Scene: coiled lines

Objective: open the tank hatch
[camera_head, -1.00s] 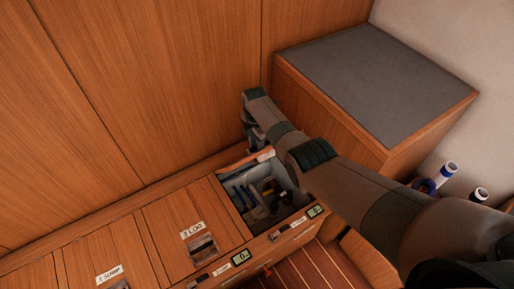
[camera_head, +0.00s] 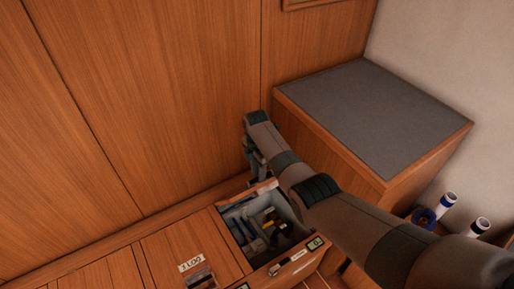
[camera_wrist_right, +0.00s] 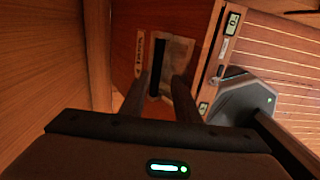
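The hatch lid (camera_head: 252,192) at the right end of the row of wooden lids stands raised at the back of its opening. In the right wrist view its wooden face (camera_wrist_right: 126,70) shows a small label, too small to read surely, and a pale recessed plate (camera_wrist_right: 178,52) with a dark slot. My right gripper (camera_head: 258,180) is at the lid's upper side, partly hidden by its own arm. In the wrist view its two fingers (camera_wrist_right: 163,80) are apart, in front of the plate. Whether they touch the lid is unclear. My left gripper is out of view.
The open compartment (camera_head: 240,215) holds blue, yellow and dark items. A shut lid labelled LOG (camera_head: 165,250) lies to its left. A grey-topped wooden box (camera_head: 370,115) stands close on the right, and the wooden wall (camera_head: 170,100) is behind.

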